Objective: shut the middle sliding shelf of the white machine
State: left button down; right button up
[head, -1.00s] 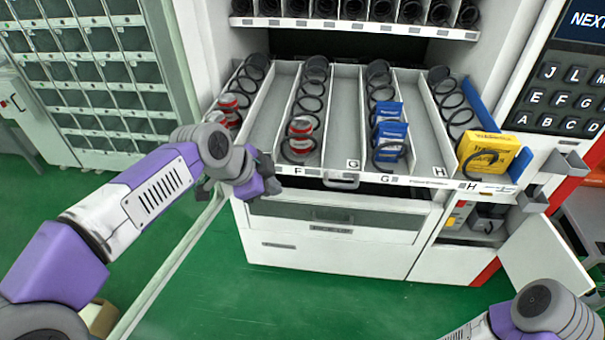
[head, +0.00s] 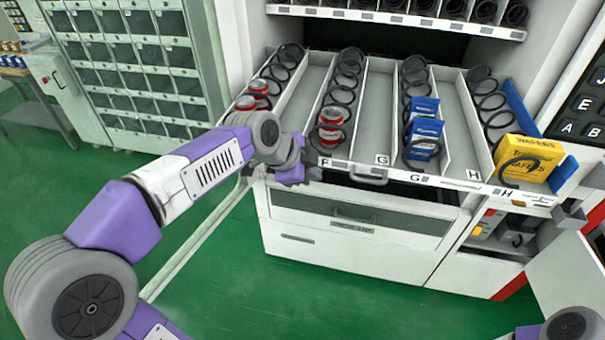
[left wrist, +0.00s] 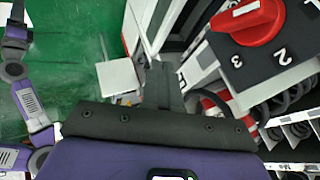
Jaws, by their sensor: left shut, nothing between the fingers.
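The middle sliding shelf (head: 385,176) of the white machine is pulled out toward me. Its front rail carries the labels F, G and H and a small handle (head: 369,177). Black coils on it hold red cans (head: 332,125), blue packs (head: 424,138) and a yellow wafer box (head: 525,160). My left gripper (head: 302,174) is at the rail's left end, left of the handle. Its fingers are shut and empty; they also show in the left wrist view (left wrist: 163,85). I cannot tell whether they touch the rail. My right gripper is out of view; only part of that arm shows at bottom right.
The upper shelf (head: 400,17) sits above the pulled-out one. Below is a drawer front (head: 360,220). An open compartment (head: 500,232) and door are at right. A red knob (left wrist: 248,22) shows in the left wrist view. Green floor (head: 260,300) is clear in front.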

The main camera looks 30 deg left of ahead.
pick_arm(q)
jog(key=shift+w+a, duration=0.3)
jog(key=shift+w, duration=0.65)
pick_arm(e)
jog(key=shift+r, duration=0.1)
pick_arm(q)
jog(key=shift+w, duration=0.1)
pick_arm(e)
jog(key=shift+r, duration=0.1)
